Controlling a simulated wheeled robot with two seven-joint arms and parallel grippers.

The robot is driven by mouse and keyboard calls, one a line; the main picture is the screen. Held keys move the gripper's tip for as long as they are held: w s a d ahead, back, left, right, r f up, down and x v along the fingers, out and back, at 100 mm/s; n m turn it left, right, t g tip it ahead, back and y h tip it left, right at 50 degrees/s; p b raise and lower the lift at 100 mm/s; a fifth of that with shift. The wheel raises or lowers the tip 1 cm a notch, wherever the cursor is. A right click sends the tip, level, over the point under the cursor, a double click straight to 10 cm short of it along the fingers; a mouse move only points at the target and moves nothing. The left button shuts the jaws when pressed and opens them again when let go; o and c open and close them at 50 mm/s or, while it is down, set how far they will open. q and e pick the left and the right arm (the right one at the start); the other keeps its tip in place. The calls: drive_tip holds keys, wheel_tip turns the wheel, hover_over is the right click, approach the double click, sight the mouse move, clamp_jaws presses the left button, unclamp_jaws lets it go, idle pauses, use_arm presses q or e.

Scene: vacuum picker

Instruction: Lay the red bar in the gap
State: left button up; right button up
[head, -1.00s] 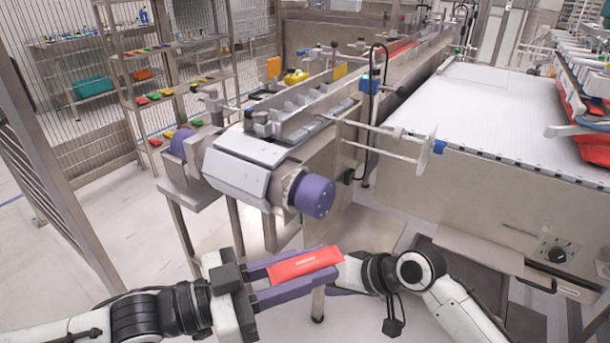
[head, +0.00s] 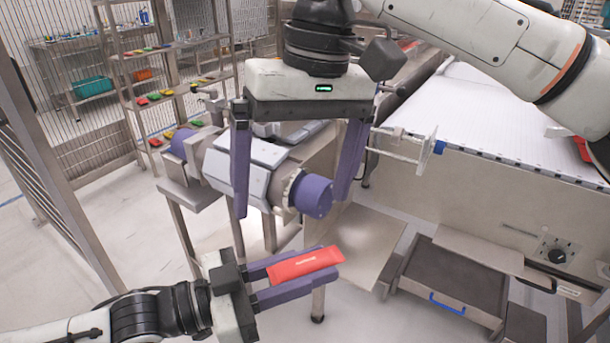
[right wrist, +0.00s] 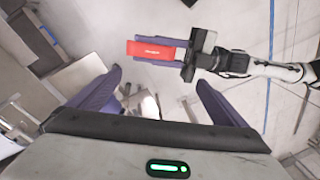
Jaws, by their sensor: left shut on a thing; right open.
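The red bar (head: 305,264) is a flat red packet with small white lettering. My left gripper (head: 300,273) is shut on it with purple fingers and holds it in the air, in front of the conveyor's near end. The bar also shows in the right wrist view (right wrist: 158,50), still in the left gripper (right wrist: 165,50). My right gripper (head: 295,200) is open and empty, fingers pointing down, above and beyond the bar, in front of the conveyor's near end. Its fingers also show in the right wrist view (right wrist: 160,88).
The conveyor end has a metal plate (head: 240,165) and a purple roller cap (head: 313,196). A wide white belt (head: 490,120) lies at right. A dark drawer with a blue handle (head: 447,303) is below it. A rack with coloured packets (head: 165,95) stands back left.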

sight(306, 261)
drive_tip(key=shift+h, duration=0.8)
drive_tip(key=f, duration=0.3)
drive_tip(key=s+d+f, duration=0.1)
drive_tip(key=f, duration=0.5)
drive_tip(key=shift+s+d+f, duration=0.2)
drive_tip(key=shift+s+f, duration=0.1)
drive_tip(key=shift+f, duration=0.1)
drive_tip(key=c, duration=1)
use_arm(q)
drive_tip(key=o, duration=1.1)
use_arm(e)
drive_tip(key=shift+c, duration=1.1)
